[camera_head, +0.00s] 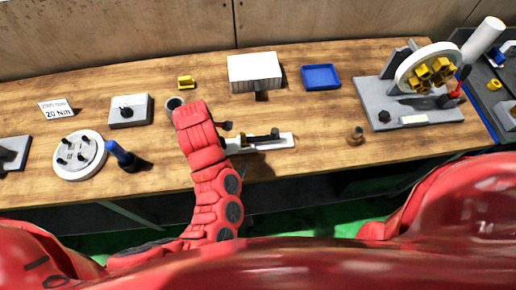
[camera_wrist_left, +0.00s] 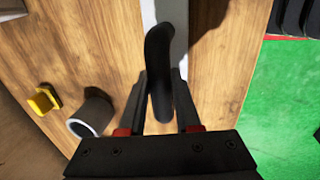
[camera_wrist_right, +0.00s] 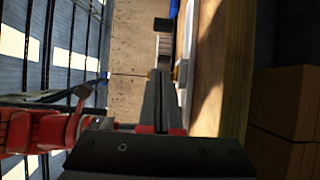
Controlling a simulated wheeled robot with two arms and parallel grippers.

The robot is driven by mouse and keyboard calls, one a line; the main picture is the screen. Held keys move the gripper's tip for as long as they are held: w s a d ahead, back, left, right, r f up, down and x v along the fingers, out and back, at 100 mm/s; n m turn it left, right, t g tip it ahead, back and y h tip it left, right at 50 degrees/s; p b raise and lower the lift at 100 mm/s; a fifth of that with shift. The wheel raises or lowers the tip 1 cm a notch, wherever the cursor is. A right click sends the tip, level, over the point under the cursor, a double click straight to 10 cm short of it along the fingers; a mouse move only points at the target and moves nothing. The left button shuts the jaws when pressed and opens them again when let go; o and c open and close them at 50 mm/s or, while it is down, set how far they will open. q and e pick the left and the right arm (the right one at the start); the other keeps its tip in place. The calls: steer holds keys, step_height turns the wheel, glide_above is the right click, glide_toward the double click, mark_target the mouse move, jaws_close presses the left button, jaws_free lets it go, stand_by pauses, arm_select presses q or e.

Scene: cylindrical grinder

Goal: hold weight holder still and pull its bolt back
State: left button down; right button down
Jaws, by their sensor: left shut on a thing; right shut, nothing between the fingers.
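The weight holder (camera_head: 284,141) lies near the table's front edge, a pale narrow base with dark parts on top (camera_head: 262,136). In the left wrist view its pale bar (camera_wrist_left: 176,12) carries a black curved handle (camera_wrist_left: 160,50). My left gripper (camera_wrist_left: 162,88) is shut around this handle from above; in the head view my red arm hides the grip. My right gripper (camera_wrist_right: 159,80) is shut and empty, pointing low across the table top. I cannot make it out clearly in the head view. Which dark part is the bolt is not clear.
A white box (camera_head: 254,68), blue tray (camera_head: 321,75) and small yellow part (camera_head: 185,82) stand behind. A grey cup (camera_wrist_left: 92,112) is near my left gripper.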

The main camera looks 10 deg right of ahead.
steer(key=x, duration=0.9)
steer(key=shift+w+d, duration=0.25)
steer(key=d, duration=0.2)
steer(key=shift+w+d, duration=0.55)
steer(key=shift+d, duration=0.4)
